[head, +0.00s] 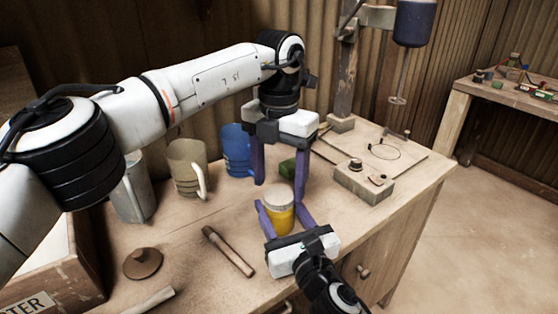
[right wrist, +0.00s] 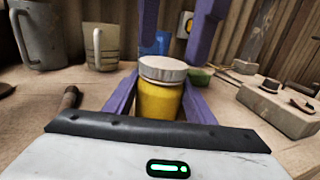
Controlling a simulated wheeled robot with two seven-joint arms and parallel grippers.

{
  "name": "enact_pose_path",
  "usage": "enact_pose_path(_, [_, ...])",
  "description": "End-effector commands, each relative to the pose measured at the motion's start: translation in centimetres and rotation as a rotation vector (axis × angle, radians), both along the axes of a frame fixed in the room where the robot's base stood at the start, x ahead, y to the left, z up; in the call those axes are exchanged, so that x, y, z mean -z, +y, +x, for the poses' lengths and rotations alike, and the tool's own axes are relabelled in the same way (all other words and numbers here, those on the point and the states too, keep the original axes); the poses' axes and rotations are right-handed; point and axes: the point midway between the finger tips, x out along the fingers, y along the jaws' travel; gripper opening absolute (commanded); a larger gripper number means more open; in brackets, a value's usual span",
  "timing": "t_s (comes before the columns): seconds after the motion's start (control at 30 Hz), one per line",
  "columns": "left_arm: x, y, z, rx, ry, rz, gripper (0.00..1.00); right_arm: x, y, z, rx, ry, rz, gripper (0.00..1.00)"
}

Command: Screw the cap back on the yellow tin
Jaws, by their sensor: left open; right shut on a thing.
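The yellow tin (head: 281,219) stands upright on the workbench, and its yellow side shows in the right wrist view (right wrist: 160,101). A pale grey cap (head: 277,198) sits on its top and looks level; I cannot tell how tightly it is screwed. My right gripper (head: 280,206) is shut on the tin, with one purple finger on each side of its body. My left gripper (head: 280,188) points down from above, open, its fingertips apart near the cap's height. In the right wrist view the left fingers come down just behind the cap (right wrist: 163,69), without clear contact.
A grey mug (head: 133,190), a beige mug (head: 187,168) and a blue mug (head: 237,150) stand behind at left. A brush-like tool (head: 228,251) and a brown round lid (head: 142,263) lie in front. A stone block (head: 363,184) and drill stand (head: 340,123) are at right.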

Motion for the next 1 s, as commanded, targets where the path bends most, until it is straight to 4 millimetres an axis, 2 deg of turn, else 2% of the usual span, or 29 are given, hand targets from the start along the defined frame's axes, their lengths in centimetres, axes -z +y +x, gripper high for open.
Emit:
enact_pose_path(0.1, [1.4, 0.0, 0.0, -0.001, 0.001, -0.001, 0.63, 0.1, 0.0, 0.0, 0.001, 0.002, -0.001, 0.0])
enact_pose_path(0.2, [2.0, 0.0, 0.0, -0.001, -0.001, -0.001, 0.63, 0.1, 0.0, 0.0, 0.001, 0.002, -0.001, 0.0])
enact_pose_path(0.53, [2.2, 0.0, 0.0, -0.001, -0.002, 0.0, 0.63, 0.1, 0.0, 0.0, 0.0, 0.002, -0.001, 0.0])
enact_pose_path(0.8, [2.2, 0.0, 0.0, -0.001, -0.001, -0.001, 0.2, 0.1, 0.0, 0.0, 0.0, 0.002, -0.001, 0.0])
enact_pose_path(1.0, [2.2, 0.0, 0.0, 0.005, -0.001, -0.001, 0.2, 0.1, 0.0, 0.0, 0.0, 0.002, -0.001, 0.0])
